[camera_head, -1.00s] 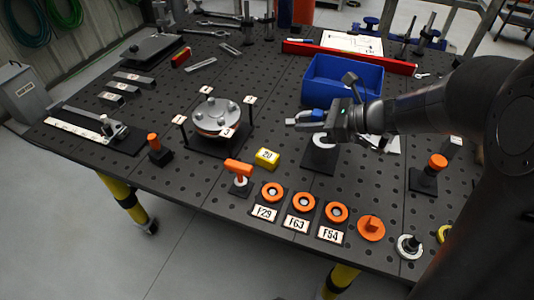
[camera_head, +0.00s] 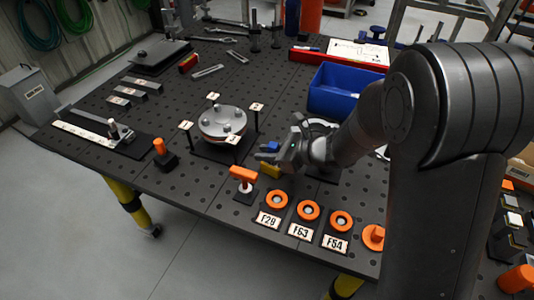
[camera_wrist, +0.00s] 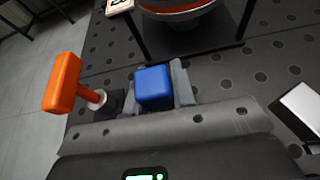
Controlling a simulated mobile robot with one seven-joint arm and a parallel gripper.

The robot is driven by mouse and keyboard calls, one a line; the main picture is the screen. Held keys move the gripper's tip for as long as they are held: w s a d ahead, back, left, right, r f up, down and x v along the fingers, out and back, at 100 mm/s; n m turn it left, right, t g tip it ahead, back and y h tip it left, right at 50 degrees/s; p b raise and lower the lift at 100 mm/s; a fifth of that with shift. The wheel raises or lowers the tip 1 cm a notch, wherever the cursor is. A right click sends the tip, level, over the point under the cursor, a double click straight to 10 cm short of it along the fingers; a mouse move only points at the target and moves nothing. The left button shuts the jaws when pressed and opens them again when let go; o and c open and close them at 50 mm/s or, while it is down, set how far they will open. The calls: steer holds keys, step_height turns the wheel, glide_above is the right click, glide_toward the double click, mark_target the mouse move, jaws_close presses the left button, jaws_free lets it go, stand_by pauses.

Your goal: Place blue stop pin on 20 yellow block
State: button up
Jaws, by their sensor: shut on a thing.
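My gripper (camera_head: 267,156) is shut on the blue stop pin (camera_head: 273,147), over the front middle of the black perforated table. In the wrist view the pin shows as a blue block (camera_wrist: 154,88) between the two grey fingers. The yellow block (camera_head: 271,170) sits on the table just below my gripper in the head view, partly covered by it. Its number is hidden now. I cannot make out the yellow block in the wrist view. How high the pin is above it is hard to tell.
An orange T-handle (camera_head: 243,174) stands close to the left of my gripper; it also shows in the wrist view (camera_wrist: 63,83). A round flange fixture (camera_head: 221,122) with corner posts stands behind. Several orange rings (camera_head: 308,211) with labels line the front. A blue bin (camera_head: 335,90) stands behind right.

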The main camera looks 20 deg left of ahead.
steer(key=shift+f, duration=0.35)
steer(key=shift+f, duration=0.1)
steer(key=o, duration=1)
steer(key=shift+d+r, duration=0.25)
steer(key=shift+d, duration=0.05)
steer(key=v, duration=1.1)
steer(key=shift+d, duration=0.25)
